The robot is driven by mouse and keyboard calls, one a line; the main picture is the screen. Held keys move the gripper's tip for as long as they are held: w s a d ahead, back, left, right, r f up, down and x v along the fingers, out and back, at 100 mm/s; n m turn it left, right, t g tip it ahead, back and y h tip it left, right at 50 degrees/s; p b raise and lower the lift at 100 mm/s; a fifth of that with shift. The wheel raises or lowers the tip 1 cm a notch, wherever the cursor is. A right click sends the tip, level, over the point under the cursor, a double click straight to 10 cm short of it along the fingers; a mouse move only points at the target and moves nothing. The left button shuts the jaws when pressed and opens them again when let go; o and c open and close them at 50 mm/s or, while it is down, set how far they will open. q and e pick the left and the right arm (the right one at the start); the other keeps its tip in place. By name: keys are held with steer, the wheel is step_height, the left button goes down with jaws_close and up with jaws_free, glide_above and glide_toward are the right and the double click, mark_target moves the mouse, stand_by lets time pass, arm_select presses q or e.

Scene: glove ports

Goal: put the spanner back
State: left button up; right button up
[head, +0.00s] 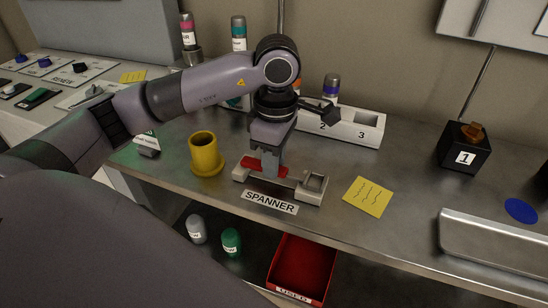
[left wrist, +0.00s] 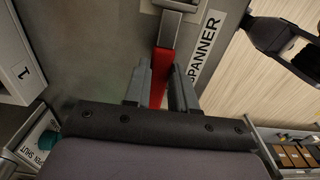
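The spanner (head: 251,162) has a red handle and lies low across its pale grey holder (head: 312,190), behind the SPANNER label (head: 269,201). My left gripper (head: 270,172) points down over the middle of the handle. In the left wrist view the red handle (left wrist: 160,70) runs between the two fingers of the left gripper (left wrist: 161,88), which look closed against its sides. A grey end piece shows beyond the handle there. The fingers hide part of the handle in the head view. My right gripper is not in view.
A yellow cup (head: 205,155) stands left of the holder. A yellow note (head: 367,197) lies to its right. A numbered white rack (head: 355,128) stands behind, a black box marked 1 (head: 464,150) further right. A red bin (head: 303,268) sits below the bench's front edge.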

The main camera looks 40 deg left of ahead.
arm_select(q)
steer(key=o, duration=0.5)
steer(key=shift+c, duration=0.2)
step_height(320, 180, up, 6)
steer(key=shift+f, duration=0.25)
steer(key=shift+r, duration=0.9)
